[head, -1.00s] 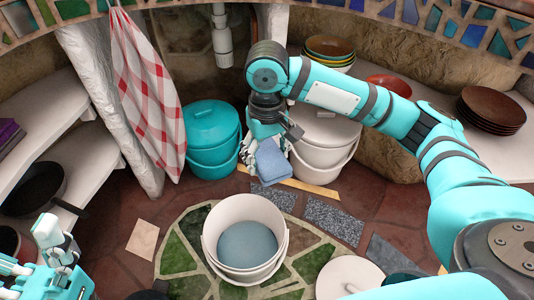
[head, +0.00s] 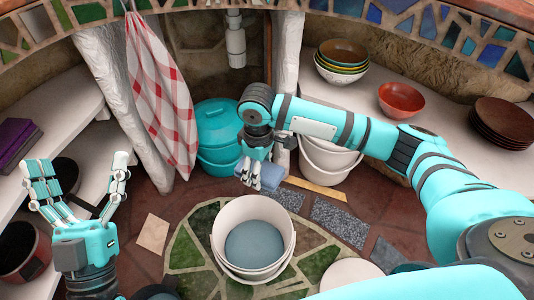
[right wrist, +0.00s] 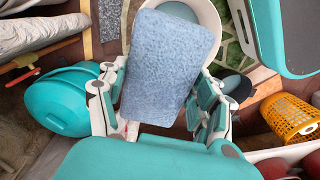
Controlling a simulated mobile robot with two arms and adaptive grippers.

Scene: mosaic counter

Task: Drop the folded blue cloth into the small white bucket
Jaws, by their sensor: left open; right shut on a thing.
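My right gripper (head: 254,176) is shut on the folded blue cloth (head: 272,175) and holds it above the floor, behind the small white bucket in the head view. In the right wrist view the cloth (right wrist: 170,62) lies between the fingers (right wrist: 160,105) and hides part of a white bucket (right wrist: 208,14). The small white bucket (head: 226,224) stands upright and open on the green mosaic, with a grey-blue bottom inside. The cloth is outside it. My left gripper (head: 80,178) is open and empty at the left, fingers pointing up.
A turquoise lidded bucket (head: 215,125) and another white bucket (head: 335,160) stand behind the cloth. A checked towel (head: 160,95) hangs at the back left. Shelves flank the floor, the right one bearing bowls (head: 342,60) and plates (head: 503,122). A yellow basket (right wrist: 290,118) shows in the wrist view.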

